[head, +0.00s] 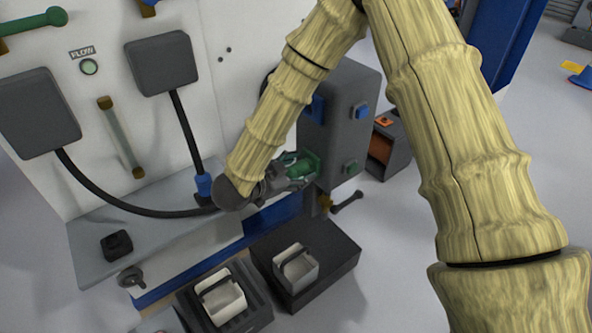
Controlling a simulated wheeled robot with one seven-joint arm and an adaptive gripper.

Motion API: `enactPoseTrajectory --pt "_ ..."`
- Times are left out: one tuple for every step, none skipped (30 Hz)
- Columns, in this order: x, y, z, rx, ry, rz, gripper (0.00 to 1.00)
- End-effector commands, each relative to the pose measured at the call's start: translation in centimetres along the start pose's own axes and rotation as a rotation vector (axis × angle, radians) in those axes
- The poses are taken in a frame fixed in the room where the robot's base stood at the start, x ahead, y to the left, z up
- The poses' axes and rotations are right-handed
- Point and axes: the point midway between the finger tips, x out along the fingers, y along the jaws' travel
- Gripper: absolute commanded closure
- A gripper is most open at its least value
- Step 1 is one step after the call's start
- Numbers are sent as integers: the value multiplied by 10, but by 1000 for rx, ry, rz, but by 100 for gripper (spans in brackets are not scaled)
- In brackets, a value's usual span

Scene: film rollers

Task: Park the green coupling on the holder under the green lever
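The green coupling (303,166) is between the fingers of my gripper (298,170), close to the front of the dark grey cabinet. I cannot tell whether it touches the cabinet. A black hose (115,203) runs from the left grey box and disappears behind my wrist. The green lever (35,22) is at the upper left on the white panel. Below it, a small dark block (117,245) sits empty on the grey shelf, apparently the holder. My gripper is right of this block and looks closed around the coupling.
A blue coupling (204,187) stands on the shelf (90,262) with its hose up to the right grey box (162,63). A knob (131,277) projects at the shelf's front. Two dark trays with white containers (220,298) stand below. The dark cabinet (346,120) is close beside my gripper.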

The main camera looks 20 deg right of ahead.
Motion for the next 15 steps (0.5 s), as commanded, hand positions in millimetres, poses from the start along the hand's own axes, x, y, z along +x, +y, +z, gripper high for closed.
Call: enactPoseTrajectory --pt "0 0 0 0 0 0 51" --pt "0 0 0 0 0 0 57" --pt "0 0 0 0 0 0 64" --pt "0 0 0 0 0 0 70" --pt "0 0 0 0 0 0 75" --pt "0 0 0 0 0 0 82" --pt "0 0 0 0 0 0 88" --pt "0 0 0 1 1 0 93" --pt "0 0 0 1 1 0 94" --pt "0 0 0 1 1 0 94" --pt "0 0 0 1 1 0 94" --pt "0 0 -1 1 2 0 94" --pt "0 0 -1 1 2 0 94" --pt "0 0 -1 1 2 0 94" --pt "0 -1 -1 1 2 0 94"
